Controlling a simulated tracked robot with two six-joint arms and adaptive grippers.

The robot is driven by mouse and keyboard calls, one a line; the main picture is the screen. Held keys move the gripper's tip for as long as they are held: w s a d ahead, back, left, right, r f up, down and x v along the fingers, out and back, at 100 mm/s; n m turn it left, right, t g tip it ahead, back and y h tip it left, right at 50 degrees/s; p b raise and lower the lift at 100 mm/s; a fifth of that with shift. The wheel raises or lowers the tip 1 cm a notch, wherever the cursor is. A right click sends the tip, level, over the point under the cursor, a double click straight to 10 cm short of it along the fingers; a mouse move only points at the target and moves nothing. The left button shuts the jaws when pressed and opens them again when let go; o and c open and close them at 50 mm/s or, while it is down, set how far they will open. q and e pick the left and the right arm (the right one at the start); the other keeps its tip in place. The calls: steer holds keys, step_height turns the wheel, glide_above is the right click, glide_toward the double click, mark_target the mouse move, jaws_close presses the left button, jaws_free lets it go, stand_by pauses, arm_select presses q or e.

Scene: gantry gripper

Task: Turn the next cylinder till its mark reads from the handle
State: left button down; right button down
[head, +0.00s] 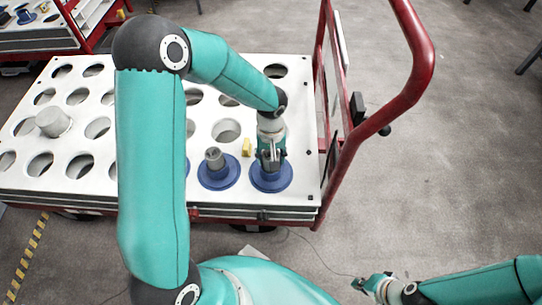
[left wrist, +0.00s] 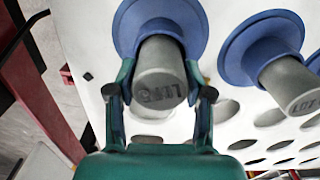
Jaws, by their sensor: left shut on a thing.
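My left gripper (head: 270,160) points down at the near right corner of the white perforated cart top (head: 243,200). In the left wrist view its fingers (left wrist: 160,85) are shut on a grey cylinder (left wrist: 160,68), which rises from a blue flanged collar (head: 271,182). Dark lettering shows on the cylinder's end face; I cannot tell its reading direction from the handle. A second grey cylinder (head: 214,158) stands in a blue collar to the left; its lettering shows in the left wrist view (left wrist: 300,103). The red handle (head: 422,65) is at the right. My right gripper (head: 372,284) is low at the right, away from the cart.
A small yellow block (head: 247,147) stands on the top behind the two collars. A wider pale cylinder (head: 53,122) stands at the left among several empty holes. The red frame rises close to the right of my left gripper. The floor at right is mostly clear.

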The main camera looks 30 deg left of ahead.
arm_select(q)
steer(key=shift+f+n+b, duration=0.15)
steer(key=shift+n+b, duration=0.75)
steer(key=shift+b, duration=0.3)
steer(key=shift+n+b, duration=0.3)
steer(key=shift+n, duration=0.1)
steer(key=shift+n+b, duration=1.1)
steer(key=shift+b, duration=0.15)
steer(key=shift+n, duration=0.5)
steer(key=shift+b, duration=0.3)
